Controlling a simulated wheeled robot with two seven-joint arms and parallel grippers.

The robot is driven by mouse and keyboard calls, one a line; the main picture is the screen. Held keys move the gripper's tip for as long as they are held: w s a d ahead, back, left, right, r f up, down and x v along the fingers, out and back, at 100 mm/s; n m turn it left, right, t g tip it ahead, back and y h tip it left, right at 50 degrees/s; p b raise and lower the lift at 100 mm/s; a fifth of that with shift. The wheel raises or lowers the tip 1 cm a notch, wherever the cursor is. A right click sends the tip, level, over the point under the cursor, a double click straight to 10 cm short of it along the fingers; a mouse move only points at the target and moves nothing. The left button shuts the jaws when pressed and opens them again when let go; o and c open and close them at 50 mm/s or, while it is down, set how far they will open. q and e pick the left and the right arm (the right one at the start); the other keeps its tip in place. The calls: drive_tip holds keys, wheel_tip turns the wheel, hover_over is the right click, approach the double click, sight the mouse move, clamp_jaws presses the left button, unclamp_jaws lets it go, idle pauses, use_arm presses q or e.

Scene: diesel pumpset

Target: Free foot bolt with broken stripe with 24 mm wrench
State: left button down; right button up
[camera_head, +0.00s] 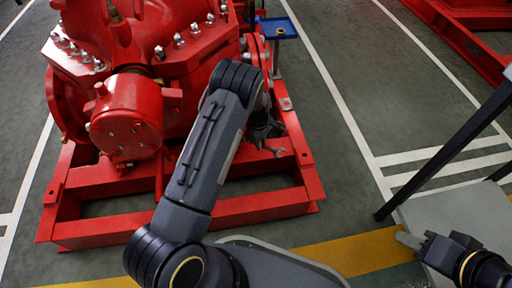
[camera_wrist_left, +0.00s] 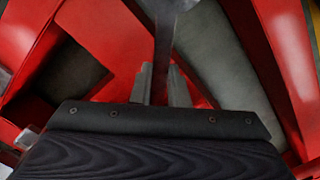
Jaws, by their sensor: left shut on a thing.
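My left gripper (camera_head: 262,130) is over the right side of the red pump base frame (camera_head: 255,208), partly hidden by my arm. In the left wrist view its fingers (camera_wrist_left: 163,88) are shut on a grey metal wrench (camera_wrist_left: 164,45), whose far end runs out of the top of the picture. In the head view the wrench end seems to show just below the gripper, small and dark. A foot plate with a bolt (camera_head: 286,103) sits on the frame's right rail; no stripe can be made out. My right gripper (camera_head: 408,240) is low at the right, its fingers hard to make out.
The red pump (camera_head: 130,115) with many studs fills the left. A small blue tray (camera_head: 279,28) on a post stands behind the frame. A pale table (camera_head: 465,215) with dark legs is at the right.

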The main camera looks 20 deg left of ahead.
use_arm(q)
drive_tip(key=shift+w+d+f, duration=0.1)
drive_tip(key=shift+w+d, duration=0.05)
drive_tip(key=shift+r+p, duration=0.6)
drive_tip(key=shift+r, duration=0.2)
drive_tip(key=s+a+m+p, duration=0.2)
drive_tip(key=s+a+m, duration=0.5)
drive_tip(key=s+m, duration=0.2)
drive_tip(key=shift+s+a+g, duration=0.3)
drive_tip(key=shift+s, duration=0.4)
